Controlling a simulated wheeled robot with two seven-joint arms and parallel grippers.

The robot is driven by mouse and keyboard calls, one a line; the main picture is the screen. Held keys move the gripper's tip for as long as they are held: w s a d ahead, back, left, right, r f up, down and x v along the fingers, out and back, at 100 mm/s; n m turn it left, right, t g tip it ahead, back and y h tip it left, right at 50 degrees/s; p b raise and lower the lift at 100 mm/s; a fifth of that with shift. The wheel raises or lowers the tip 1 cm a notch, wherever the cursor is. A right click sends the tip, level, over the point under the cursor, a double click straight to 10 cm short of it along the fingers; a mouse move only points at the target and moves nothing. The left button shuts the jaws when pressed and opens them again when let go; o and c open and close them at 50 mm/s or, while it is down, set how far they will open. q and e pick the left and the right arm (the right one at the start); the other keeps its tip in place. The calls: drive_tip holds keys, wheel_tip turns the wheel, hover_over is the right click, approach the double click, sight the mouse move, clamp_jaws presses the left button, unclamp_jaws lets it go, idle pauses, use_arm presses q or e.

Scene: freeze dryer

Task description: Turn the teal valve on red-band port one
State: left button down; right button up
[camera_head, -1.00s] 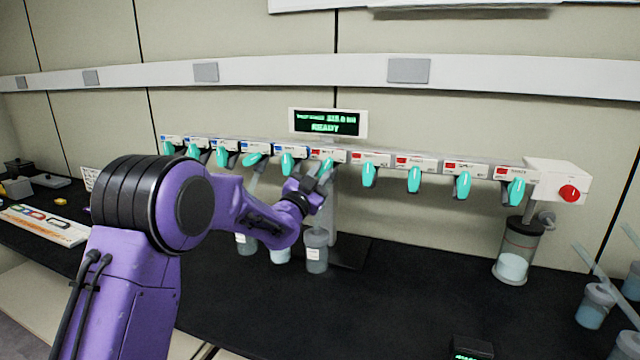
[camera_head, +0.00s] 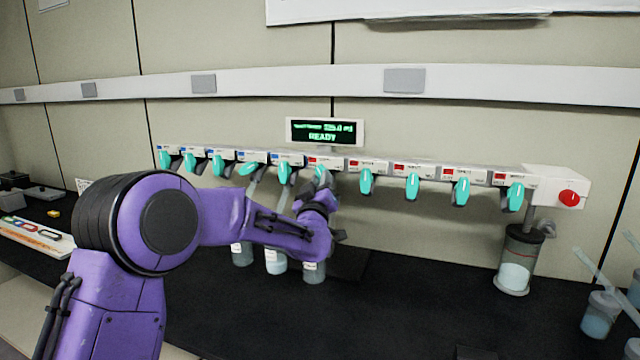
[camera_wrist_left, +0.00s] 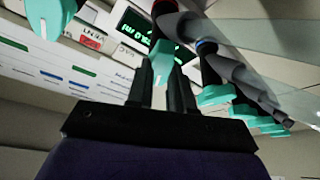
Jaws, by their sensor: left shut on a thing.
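The teal valve (camera_head: 321,174) on the first red-band port (camera_head: 325,162) sits just right of the blue-band ports, below the display. My left gripper (camera_head: 318,188) reaches it from below and partly covers it. In the left wrist view, the dark fingers (camera_wrist_left: 164,82) are shut on the teal valve (camera_wrist_left: 161,60), one on each side of its handle. The valve's exact angle is hard to tell in the head view. My right gripper is not in view.
Other teal valves stand close on both sides, such as one at left (camera_head: 284,172) and one at right (camera_head: 366,182). Flasks (camera_head: 275,262) hang below, near my forearm. A display (camera_head: 325,131) reads READY. A red knob (camera_head: 569,198) is at right. The black bench (camera_head: 420,285) is largely clear.

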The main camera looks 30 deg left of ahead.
use_arm(q)
drive_tip(key=n+g, duration=0.1)
drive_tip(key=n, duration=0.1)
drive_tip(key=n+g+y, duration=0.1)
drive_tip(key=n, duration=0.2)
drive_tip(key=n+g+p, duration=0.1)
drive_tip(key=n, duration=0.2)
drive_tip(key=shift+d+r+y, duration=0.15)
drive_tip(key=shift+r+y, duration=0.15)
drive_tip(key=shift+y, duration=0.1)
drive_tip(key=c, duration=1)
unclamp_jaws()
drive_tip(key=shift+f, duration=0.1)
drive_tip(key=b+v, duration=0.3)
drive_tip(key=v, duration=0.7)
drive_tip(key=shift+d+b, duration=0.2)
drive_tip(key=shift+b, duration=0.15)
